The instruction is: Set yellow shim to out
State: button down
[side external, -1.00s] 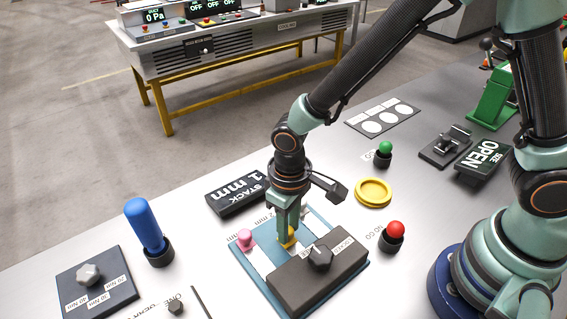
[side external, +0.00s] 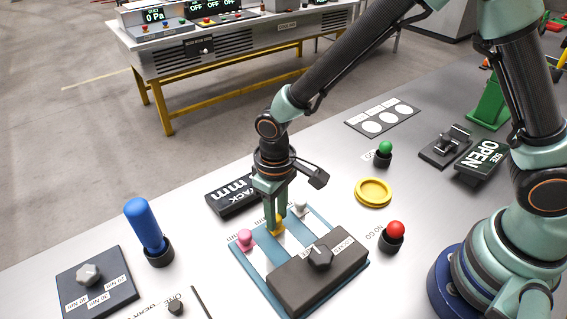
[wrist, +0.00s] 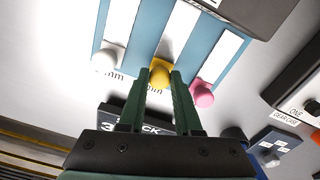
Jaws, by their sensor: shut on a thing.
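The yellow shim's knob (wrist: 159,74) sits between my gripper's (wrist: 158,84) two green fingertips in the wrist view. My gripper is shut on it. In the side view my gripper (side external: 277,230) points down at the yellow knob (side external: 277,222), at the far edge of the blue shim tray (side external: 324,216). A white strip runs from the yellow knob toward the dark block. A pink knob (side external: 245,239) and a white knob (side external: 300,206) stand on either side of the yellow one.
A dark block with a black dial (side external: 320,257) covers the tray's near part. A black stack display (side external: 226,200) lies just behind my gripper. A yellow dish (side external: 373,192), a red button (side external: 396,229) and a blue handle (side external: 146,225) stand around.

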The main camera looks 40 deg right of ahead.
jog(key=shift+w, duration=0.55)
jog(key=c, duration=0.6)
grip_release()
jog(key=shift+r, duration=0.1)
notch_tip(320, 180, up, 12)
jog(key=s+d+r+m+t, duration=0.1)
jog(key=s+d+r+t, duration=0.1)
jog(key=d, duration=0.4)
jog(key=s+d+r+m+t, duration=0.1)
jog(key=s+d+r, duration=0.1)
jog(key=d+r, duration=0.2)
jog(key=s+d+r+m+t, duration=0.1)
jog(key=s+d+r+t, duration=0.1)
jog(key=d, duration=0.8)
jog(key=shift+s+r+m+t, duration=0.3)
jog(key=shift+s+r, duration=0.1)
jog(key=shift+r, duration=0.25)
